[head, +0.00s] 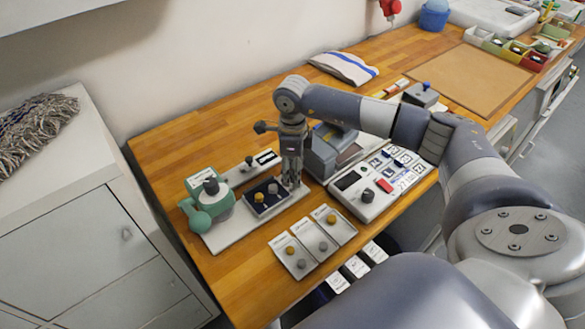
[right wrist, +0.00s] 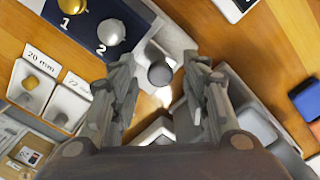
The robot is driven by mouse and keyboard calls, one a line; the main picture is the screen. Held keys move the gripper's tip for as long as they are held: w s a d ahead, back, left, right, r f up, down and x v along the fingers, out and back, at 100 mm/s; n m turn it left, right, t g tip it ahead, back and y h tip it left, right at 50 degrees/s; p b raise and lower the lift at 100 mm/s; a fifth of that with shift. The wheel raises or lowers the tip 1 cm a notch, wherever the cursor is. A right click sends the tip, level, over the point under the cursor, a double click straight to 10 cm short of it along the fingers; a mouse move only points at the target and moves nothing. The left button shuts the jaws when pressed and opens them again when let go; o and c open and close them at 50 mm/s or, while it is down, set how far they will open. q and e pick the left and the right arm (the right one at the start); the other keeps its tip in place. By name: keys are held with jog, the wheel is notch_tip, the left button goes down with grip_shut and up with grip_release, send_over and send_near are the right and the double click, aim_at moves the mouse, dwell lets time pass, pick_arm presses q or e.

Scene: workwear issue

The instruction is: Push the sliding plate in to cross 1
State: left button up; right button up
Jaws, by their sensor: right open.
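The dark blue sliding plate (head: 262,207) lies on the pale base (head: 225,240) of a green press (head: 209,202). It carries a gold piece and a silver piece. In the right wrist view the plate (right wrist: 82,42) shows the numbers 1 and 2. A dark round knob (right wrist: 160,74) stands beside the plate's end. My right gripper (head: 292,183) points down at the right end of the plate. In the right wrist view its open fingers (right wrist: 160,66) are on either side of the knob, with gaps visible. I cannot make out cross 1. My left gripper is not in view.
Three small trays (head: 302,276) with gold and grey pieces stand in front. A grey device (head: 326,160) and a white control panel (head: 366,208) are close to the gripper's right. A folded cloth (head: 343,67) lies behind. Bare wood is left of the press.

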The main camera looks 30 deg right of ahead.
aim_at(267, 195)
grip_shut()
jog(key=a, duration=0.3)
jog(key=a+b, duration=0.1)
jog(key=a, duration=0.4)
jog(key=shift+s+a+b, duration=0.25)
jog(key=shift+a+b, duration=0.05)
jog(key=shift+b, duration=0.1)
jog(key=shift+d, duration=0.1)
grip_release()
notch_tip(267, 195, up, 12)
dwell(0.4)
